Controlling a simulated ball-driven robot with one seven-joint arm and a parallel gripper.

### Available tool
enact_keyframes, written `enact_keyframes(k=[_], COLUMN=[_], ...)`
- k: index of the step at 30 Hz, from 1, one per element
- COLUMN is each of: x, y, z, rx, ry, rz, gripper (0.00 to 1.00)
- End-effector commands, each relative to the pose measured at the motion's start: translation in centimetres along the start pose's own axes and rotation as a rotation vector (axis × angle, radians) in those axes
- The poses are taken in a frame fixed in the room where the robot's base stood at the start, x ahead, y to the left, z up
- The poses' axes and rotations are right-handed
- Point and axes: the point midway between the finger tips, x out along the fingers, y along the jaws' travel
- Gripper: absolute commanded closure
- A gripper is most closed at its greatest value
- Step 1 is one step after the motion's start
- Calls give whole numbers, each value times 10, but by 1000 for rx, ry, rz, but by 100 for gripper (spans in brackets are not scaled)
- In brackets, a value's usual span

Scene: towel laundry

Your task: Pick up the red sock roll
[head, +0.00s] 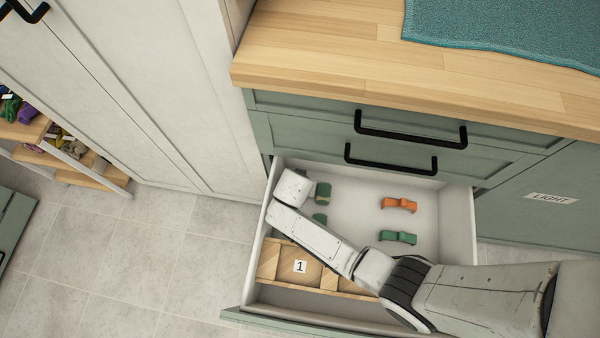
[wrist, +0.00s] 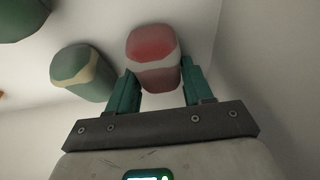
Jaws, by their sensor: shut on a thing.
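In the head view my arm reaches into the back left corner of the open drawer (head: 455,225), and the red roll is hidden there behind my arm. I cannot tell whether the roll still touches the drawer floor.
A green roll with a tan band (wrist: 83,72) lies just left of the red one. An orange roll (head: 398,204) and a green roll (head: 397,237) lie further right in the drawer. A wooden divider box marked 1 (head: 300,267) fills the front. The wooden countertop (head: 330,55) overhangs behind.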

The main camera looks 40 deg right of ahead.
Motion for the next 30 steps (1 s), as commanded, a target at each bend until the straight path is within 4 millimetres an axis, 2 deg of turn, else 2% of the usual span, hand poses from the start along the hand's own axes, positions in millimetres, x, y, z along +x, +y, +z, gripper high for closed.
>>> enact_keyframes(k=[5, 11, 14, 21, 30], x=[-6, -31, -47, -100, -138], y=[0, 0, 10, 38, 82], z=[-3, -13, -11, -4, 25], rx=[0, 1, -1, -1, 1], ry=[1, 1, 0, 0, -1], rz=[-1, -3, 0, 0, 1], gripper=[78, 78, 78, 78, 78])
